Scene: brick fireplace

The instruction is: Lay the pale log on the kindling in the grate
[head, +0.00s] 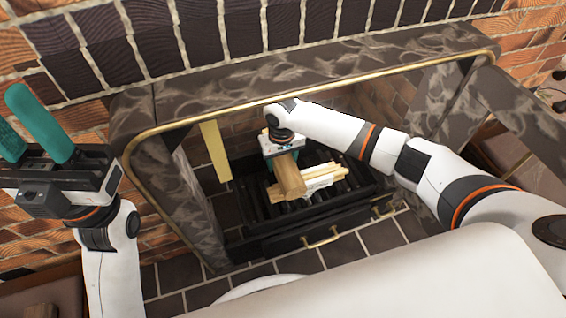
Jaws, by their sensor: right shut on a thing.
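My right gripper (284,151) reaches into the fireplace and is shut on the pale log (288,181), a tan-brown piece of wood. The log points down and toward me from the jaws. Its lower part overlaps the kindling (324,178) in the picture; I cannot tell whether they touch. The kindling is a small heap of pale yellow sticks on the black grate (252,212). The log hides the kindling's left part, and my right wrist hides most of the jaws. My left gripper (14,112), with teal fingers apart, is open and empty at the far left, outside the fireplace.
A dark marbled surround (175,105) with a brass edge frames the opening above and beside my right arm. A pale yellow upright strip (215,150) stands inside at the left. A brass handle (321,238) sits at the grate's front. Dark tiles (180,275) lie before it.

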